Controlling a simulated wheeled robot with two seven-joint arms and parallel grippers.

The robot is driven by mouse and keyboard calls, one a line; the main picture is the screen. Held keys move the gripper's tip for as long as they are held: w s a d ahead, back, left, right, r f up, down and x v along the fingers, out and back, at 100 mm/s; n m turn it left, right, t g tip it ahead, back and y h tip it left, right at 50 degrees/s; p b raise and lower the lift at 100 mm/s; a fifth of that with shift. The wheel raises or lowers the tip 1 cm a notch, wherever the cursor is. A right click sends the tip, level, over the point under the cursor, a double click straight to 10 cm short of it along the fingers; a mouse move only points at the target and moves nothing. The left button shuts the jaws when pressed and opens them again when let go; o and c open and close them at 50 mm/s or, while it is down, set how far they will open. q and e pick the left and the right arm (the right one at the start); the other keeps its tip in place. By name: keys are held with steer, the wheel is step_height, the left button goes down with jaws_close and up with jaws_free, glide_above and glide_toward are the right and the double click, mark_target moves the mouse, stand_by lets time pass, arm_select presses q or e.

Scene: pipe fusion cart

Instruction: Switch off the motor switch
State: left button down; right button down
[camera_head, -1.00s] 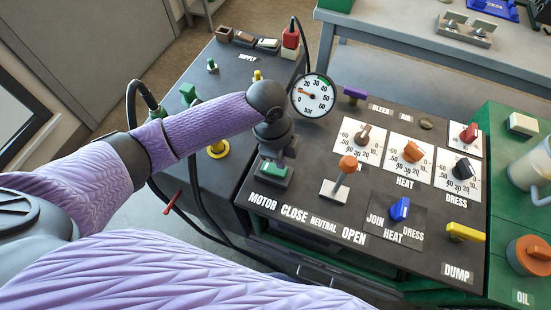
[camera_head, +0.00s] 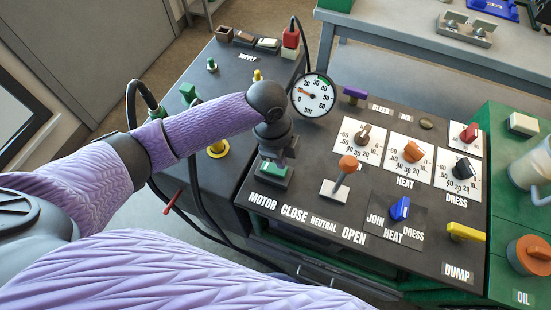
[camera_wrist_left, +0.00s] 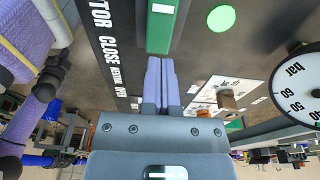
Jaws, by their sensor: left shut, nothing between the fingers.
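The motor switch (camera_head: 272,171) is a green rocker in a dark housing at the front left of the panel, beside the MOTOR label. It also shows as a green block with a white mark at the top of the left wrist view (camera_wrist_left: 163,30). My left gripper (camera_head: 284,158) points down over the switch and hides part of it. In the left wrist view its purple fingers (camera_wrist_left: 160,65) are shut together, empty, with their tips at the switch's near end. I cannot tell whether they touch it. My right gripper is not in view.
A pressure gauge (camera_head: 313,95) stands just behind my left wrist. An orange-knobbed lever (camera_head: 347,165) is right of the switch. Heat and dress dials, a blue selector (camera_head: 400,208) and a yellow dump handle (camera_head: 465,232) lie further right. Black cables hang at the panel's left.

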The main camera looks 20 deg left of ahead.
arm_select(q)
steer(key=shift+f+b, duration=0.65)
steer(key=shift+f, duration=0.6)
stand_by(0.3)
step_height(320, 180, up, 7)
steer(key=p, duration=0.7)
steer(key=shift+r+p, duration=0.2)
steer(key=shift+p, duration=0.2)
steer(key=shift+f, duration=0.15)
